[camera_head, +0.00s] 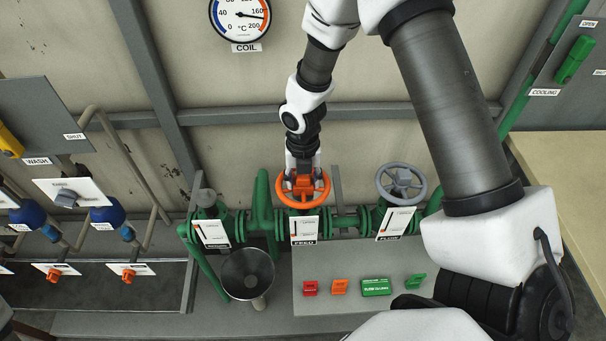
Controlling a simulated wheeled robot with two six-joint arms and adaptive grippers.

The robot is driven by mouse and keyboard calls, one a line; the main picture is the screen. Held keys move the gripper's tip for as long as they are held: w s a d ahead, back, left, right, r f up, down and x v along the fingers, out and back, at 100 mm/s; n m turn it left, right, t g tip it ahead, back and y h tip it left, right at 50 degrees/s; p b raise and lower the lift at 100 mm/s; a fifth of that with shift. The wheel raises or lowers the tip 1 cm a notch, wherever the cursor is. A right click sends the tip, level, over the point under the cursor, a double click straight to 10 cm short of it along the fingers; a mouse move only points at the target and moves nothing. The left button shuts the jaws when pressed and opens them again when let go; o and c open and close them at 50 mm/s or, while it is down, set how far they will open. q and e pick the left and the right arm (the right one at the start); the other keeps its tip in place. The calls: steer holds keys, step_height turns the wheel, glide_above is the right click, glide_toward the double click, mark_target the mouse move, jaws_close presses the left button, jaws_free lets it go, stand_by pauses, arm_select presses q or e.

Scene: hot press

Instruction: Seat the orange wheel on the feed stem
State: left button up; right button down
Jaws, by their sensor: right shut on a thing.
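The orange wheel (320,201) is at the middle of the green pipe run, above the white FEED label (304,229). My right gripper (304,182) comes down from above and is shut on the wheel near its hub. The wheel looks roughly level and sits over the feed valve. The feed stem is hidden under the wheel and gripper, so I cannot tell whether the wheel is down on it. My left gripper is not in view.
A grey wheel (401,183) stands on the valve to the right. A grey funnel (247,274) is at the front left of the pipes. A grey panel (330,270) carries red, orange and green labelled parts. My right arm covers much of the right side.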

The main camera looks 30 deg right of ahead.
steer(key=shift+f, duration=0.55)
steer(key=shift+c, duration=2)
jaws_free()
steer(key=shift+r, duration=0.1)
step_height(320, 180, up, 6)
steer(key=p, duration=0.6)
steer(key=shift+p, duration=0.3)
steer(key=shift+r+p, duration=0.7)
steer(key=shift+r, duration=0.3)
steer(key=shift+f, duration=0.1)
